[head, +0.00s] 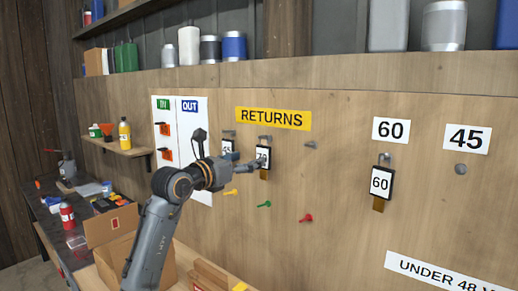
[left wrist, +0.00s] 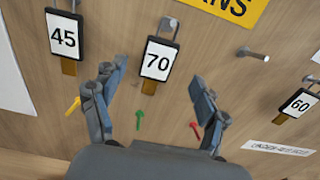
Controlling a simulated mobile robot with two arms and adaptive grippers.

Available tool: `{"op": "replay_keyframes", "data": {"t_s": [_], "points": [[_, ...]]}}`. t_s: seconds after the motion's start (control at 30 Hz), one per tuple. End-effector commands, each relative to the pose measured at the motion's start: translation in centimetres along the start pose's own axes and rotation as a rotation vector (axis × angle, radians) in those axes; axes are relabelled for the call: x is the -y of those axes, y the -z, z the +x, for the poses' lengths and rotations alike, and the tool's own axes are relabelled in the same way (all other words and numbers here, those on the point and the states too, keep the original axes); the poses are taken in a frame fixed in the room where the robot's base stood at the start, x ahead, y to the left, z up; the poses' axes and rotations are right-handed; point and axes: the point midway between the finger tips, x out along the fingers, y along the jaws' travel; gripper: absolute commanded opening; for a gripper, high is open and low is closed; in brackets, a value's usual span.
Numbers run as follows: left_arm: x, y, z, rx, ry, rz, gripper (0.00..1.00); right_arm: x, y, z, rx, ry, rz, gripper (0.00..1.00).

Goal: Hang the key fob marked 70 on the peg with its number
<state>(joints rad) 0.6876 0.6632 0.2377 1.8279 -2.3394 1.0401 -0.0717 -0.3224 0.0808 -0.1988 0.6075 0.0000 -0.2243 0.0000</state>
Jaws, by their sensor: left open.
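The key fob marked 70 (head: 263,158) is black-framed with a white face and a brown tab. It hangs on a peg under the yellow RETURNS sign (head: 273,118) and also shows in the left wrist view (left wrist: 157,60). My left gripper (head: 250,163) is open in front of the board. In the left wrist view its fingers (left wrist: 155,80) are spread either side of the 70 fob's lower part, with no visible grip. No number plate 70 is seen. My right gripper is out of view.
A 45 fob (left wrist: 63,40) hangs left of the 70 fob. A bare peg (head: 310,145) is to its right. A 60 fob (head: 381,182) hangs under plate 60 (head: 391,130). The peg (head: 460,169) under plate 45 (head: 467,138) is bare. Small coloured hooks sit below.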

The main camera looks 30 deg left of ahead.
Motion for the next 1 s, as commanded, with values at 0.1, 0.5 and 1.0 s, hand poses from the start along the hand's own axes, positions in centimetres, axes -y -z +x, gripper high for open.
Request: {"op": "replay_keyframes", "data": {"t_s": [0.1,0.5,1.0], "points": [[0.0,-0.5,2.4,0.000,0.001,-0.004,0.74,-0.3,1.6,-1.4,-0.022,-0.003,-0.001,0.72],[0.1,-0.1,6.3,0.001,0.001,0.001,0.74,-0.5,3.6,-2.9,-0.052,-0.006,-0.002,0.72],[0.1,0.0,6.4,0.001,0.000,0.001,0.27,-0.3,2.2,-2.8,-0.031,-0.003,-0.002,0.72]]}}
